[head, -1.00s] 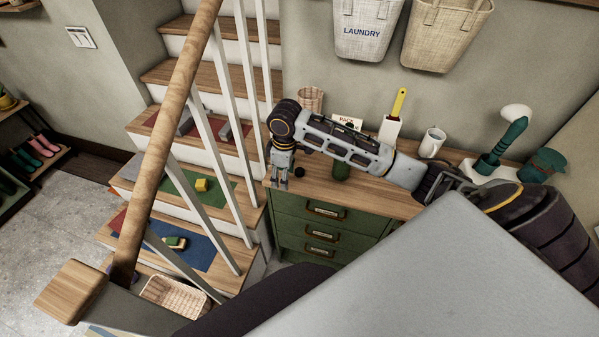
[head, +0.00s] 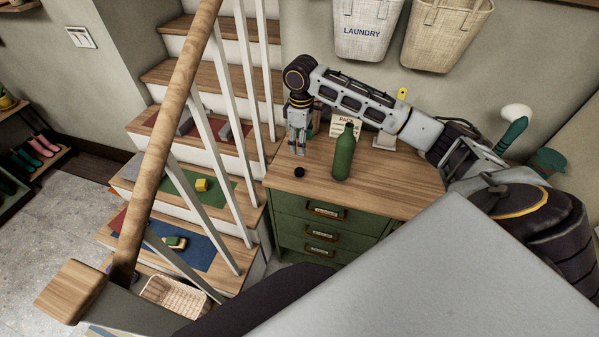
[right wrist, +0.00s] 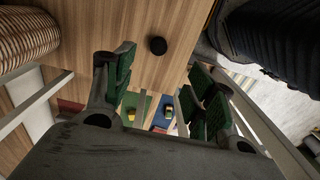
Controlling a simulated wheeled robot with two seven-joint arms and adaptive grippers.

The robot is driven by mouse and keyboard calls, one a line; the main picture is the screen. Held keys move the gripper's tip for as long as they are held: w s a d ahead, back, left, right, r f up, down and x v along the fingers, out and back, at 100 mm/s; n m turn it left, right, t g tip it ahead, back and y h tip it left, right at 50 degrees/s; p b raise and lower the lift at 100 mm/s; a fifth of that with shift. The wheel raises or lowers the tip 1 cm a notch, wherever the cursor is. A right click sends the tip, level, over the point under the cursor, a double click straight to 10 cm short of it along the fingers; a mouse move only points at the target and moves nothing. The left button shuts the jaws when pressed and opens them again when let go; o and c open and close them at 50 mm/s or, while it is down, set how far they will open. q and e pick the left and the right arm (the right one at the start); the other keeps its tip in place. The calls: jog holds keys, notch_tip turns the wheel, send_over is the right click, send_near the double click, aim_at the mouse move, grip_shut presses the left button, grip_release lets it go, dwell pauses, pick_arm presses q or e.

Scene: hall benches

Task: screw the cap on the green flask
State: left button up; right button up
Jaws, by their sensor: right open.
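The green flask (head: 344,155) stands upright on the wooden top of the green dresser (head: 400,192); no cap shows on its neck. The small black cap (head: 299,172) lies on the dresser top to the left of the flask, near the edge. It also shows in the right wrist view (right wrist: 158,46), beyond my fingers. My right gripper (head: 298,148) points down above the dresser top, behind the cap and left of the flask. Its green-padded fingers (right wrist: 160,88) are apart with nothing between them. My left gripper is not in view.
The stair rail posts (head: 235,90) and handrail (head: 170,130) stand left of the dresser. A card (head: 336,130) is behind the flask, partly hidden by my arm. A woven pot (right wrist: 22,40) is close to my right gripper. The dresser's front right is clear.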

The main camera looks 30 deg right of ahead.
jog(key=shift+f, duration=0.2)
send_over(301, 171)
jog(key=shift+f, duration=4.15)
jog(key=shift+f, duration=0.15)
jog(key=shift+w+f+p, duration=0.1)
jog(key=shift+f+p, duration=0.5)
jog(key=shift+f, duration=1.85)
jog(key=c, duration=0.7)
